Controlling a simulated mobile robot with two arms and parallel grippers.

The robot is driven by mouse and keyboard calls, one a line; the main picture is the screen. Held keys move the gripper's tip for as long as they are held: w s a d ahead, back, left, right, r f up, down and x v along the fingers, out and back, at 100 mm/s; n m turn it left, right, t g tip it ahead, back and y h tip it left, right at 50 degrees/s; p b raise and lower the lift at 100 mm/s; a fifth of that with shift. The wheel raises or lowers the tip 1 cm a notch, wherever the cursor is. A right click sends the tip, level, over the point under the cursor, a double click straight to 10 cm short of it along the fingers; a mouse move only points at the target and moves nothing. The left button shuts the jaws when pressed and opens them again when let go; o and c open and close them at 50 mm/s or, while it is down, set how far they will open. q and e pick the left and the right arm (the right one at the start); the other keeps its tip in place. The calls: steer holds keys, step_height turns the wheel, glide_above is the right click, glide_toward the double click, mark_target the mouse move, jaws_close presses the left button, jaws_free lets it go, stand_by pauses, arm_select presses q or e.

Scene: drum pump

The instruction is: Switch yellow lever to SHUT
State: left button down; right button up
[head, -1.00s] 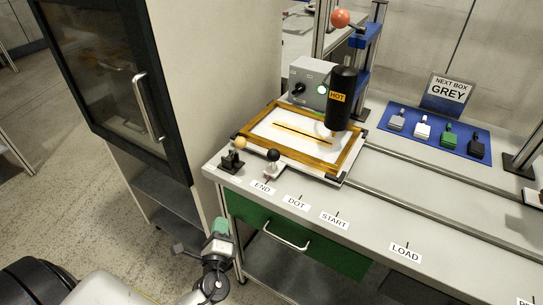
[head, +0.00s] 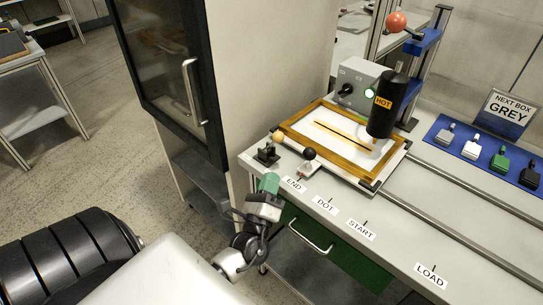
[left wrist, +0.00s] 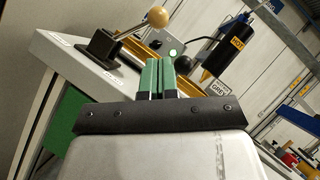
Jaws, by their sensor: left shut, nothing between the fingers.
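The yellow lever has a pale yellow ball knob (head: 278,136) on a black base (head: 267,155) at the table's near left corner. In the left wrist view its knob (left wrist: 158,17) is at the upper middle, on a rod leaning up and right from the black base (left wrist: 102,46). Small white labels lie beside the base, too blurred to read. My left gripper (head: 268,182) has green fingers, is shut and empty, and is just in front of the table edge near the lever, apart from it. Its fingers also show in the left wrist view (left wrist: 157,75). My right gripper is out of view.
A black-knobbed lever (head: 309,155) stands just right of the yellow one. Behind are a wooden frame (head: 375,164), a black HOT cylinder (head: 388,108) and a grey control box (head: 357,84). A cabinet (head: 176,70) stands at left. A green drawer (head: 350,265) is below the table.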

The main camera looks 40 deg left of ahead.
mark_target(275, 141)
arm_select(q)
steer(key=p+x, duration=0.1)
steer(key=x, duration=0.5)
steer(key=shift+r+p, duration=0.15)
steer(key=shift+p, duration=0.25)
steer(key=shift+w+a+r, duration=0.15)
steer(key=shift+w+a, duration=0.1)
steer(key=shift+w, duration=0.45)
steer(key=shift+a+r+n+g+y+p, duration=0.2)
steer(key=shift+r+n+g+y+p, duration=0.15)
steer(key=shift+n, duration=0.35)
steer(key=shift+a+r+n, duration=0.15)
steer(key=shift+r+n, duration=0.1)
steer(key=shift+n, duration=0.15)
steer(key=shift+a+r+n+g+y+p, duration=0.25)
steer(key=shift+r+n+g+y+p, duration=0.1)
steer(key=shift+n+g+p, duration=0.2)
steer(key=shift+a+r+n+g+y+p, duration=0.3)
steer(key=shift+n+g+p, duration=0.15)
steer(key=shift+n, duration=0.2)
steer(key=shift+w+a+r+n+g+h+p, duration=0.15)
steer(key=shift+a+n+g+p, duration=0.5)
steer(key=shift+a+n+p, duration=0.65)
steer(key=shift+a+r+n+g+h+p, duration=0.2)
steer(key=shift+a+n+g+p, duration=0.45)
steer(key=shift+n+p, duration=0.75)
steer(key=shift+w+a+r+n+g+h+p, duration=0.15)
steer(key=shift+a+n+g+p, duration=0.65)
steer(key=shift+p, duration=0.9)
